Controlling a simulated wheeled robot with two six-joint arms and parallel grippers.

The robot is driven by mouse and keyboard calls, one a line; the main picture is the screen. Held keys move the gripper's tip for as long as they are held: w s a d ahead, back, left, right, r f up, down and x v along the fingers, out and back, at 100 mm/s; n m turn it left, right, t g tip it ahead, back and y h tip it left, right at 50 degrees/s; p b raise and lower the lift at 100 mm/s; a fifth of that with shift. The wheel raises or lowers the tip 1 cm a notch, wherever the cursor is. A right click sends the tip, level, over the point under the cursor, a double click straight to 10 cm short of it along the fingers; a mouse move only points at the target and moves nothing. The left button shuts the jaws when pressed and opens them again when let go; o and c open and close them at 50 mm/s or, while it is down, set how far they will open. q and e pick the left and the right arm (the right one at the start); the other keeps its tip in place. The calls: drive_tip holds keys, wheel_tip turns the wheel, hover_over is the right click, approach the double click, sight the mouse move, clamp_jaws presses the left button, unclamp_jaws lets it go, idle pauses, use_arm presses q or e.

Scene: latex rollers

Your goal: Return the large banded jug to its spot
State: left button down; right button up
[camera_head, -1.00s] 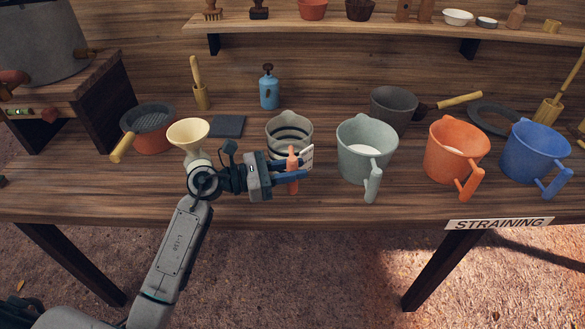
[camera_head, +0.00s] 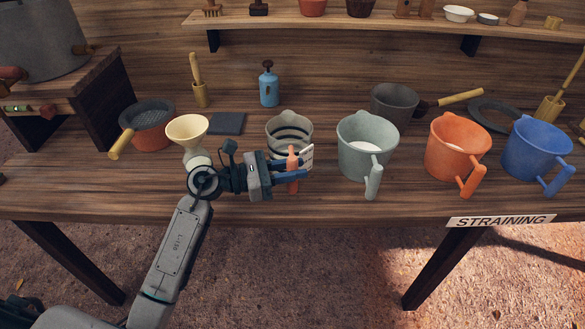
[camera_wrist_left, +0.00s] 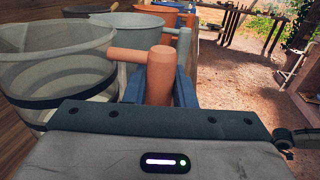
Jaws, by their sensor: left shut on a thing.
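The large banded jug (camera_head: 290,131), pale grey with dark bands and an orange handle, stands upright on the wooden table in the head view. It also shows at the left of the left wrist view (camera_wrist_left: 55,65). My left gripper (camera_head: 295,173) is shut on the jug's orange handle (camera_wrist_left: 160,75), at the side nearest the table's front edge. The gripper hides part of the handle and the jug's lower front. Whether the jug's base touches the table is hard to tell. My right gripper is not in view.
A grey-green jug (camera_head: 366,142) stands close to the right, then an orange jug (camera_head: 457,145) and a blue jug (camera_head: 536,148). A cream funnel (camera_head: 187,130) is just left of my gripper.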

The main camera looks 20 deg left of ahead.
use_arm(q)
drive_tip(key=shift+f, duration=0.15)
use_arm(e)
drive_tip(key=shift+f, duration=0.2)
use_arm(q)
drive_tip(key=shift+f+b, duration=0.35)
drive_tip(key=shift+b, duration=0.15)
drive_tip(key=c, duration=1.1)
unclamp_jaws()
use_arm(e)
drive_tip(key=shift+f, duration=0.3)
use_arm(q)
drive_tip(key=b+v, duration=0.2)
drive_tip(key=v, duration=0.7)
drive_tip(key=shift+d+f, duration=0.1)
drive_tip(key=shift+b+v, duration=0.45)
drive_tip(key=shift+v, duration=0.55)
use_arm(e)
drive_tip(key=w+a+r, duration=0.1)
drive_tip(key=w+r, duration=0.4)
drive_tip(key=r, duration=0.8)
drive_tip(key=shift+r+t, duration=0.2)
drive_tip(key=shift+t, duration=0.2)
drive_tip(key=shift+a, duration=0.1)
